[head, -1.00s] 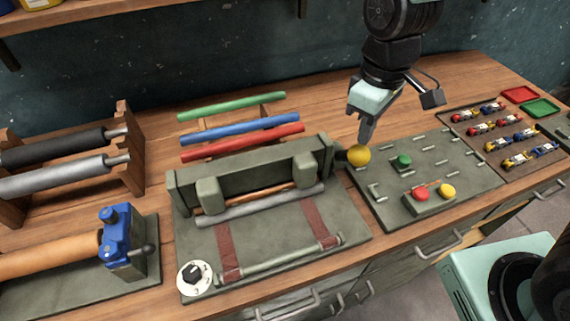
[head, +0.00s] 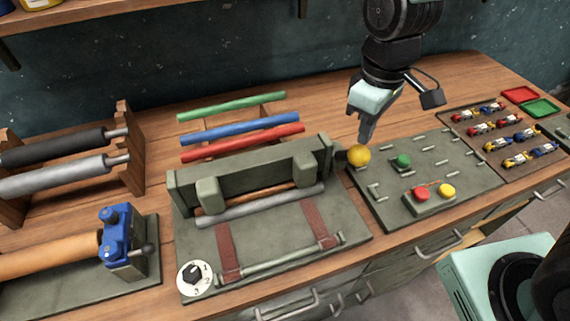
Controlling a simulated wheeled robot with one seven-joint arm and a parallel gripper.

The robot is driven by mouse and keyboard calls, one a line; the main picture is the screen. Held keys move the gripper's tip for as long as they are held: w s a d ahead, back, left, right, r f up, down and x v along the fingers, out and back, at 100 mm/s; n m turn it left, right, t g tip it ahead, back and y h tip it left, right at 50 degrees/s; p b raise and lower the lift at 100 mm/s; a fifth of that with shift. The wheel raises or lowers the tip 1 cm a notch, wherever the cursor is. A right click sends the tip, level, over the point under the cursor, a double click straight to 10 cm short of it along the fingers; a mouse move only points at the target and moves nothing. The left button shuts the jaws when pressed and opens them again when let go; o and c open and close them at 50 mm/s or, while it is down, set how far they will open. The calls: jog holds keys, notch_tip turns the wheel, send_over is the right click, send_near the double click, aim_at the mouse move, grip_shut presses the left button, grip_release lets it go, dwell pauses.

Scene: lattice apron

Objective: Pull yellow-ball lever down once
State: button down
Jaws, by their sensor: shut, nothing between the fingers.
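The yellow ball (head: 359,155) is at the right end of the green-grey press machine (head: 245,178), beside a dark lever arm that is mostly hidden. My gripper (head: 366,140) is shut and empty, pointing down. Its fingertips are just above the yellow ball, at its upper right in the picture. I cannot tell whether the fingertips touch the ball.
A panel (head: 400,216) with a green button (head: 403,160), a red button (head: 421,193) and a yellow button (head: 447,190) lies right of the ball. Green, blue and red rods (head: 240,130) lie behind the press. A numbered dial (head: 194,277) is at front left.

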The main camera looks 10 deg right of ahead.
jog(key=shift+f, duration=0.15)
jog(key=shift+f+b, duration=0.45)
jog(key=shift+f, duration=0.15)
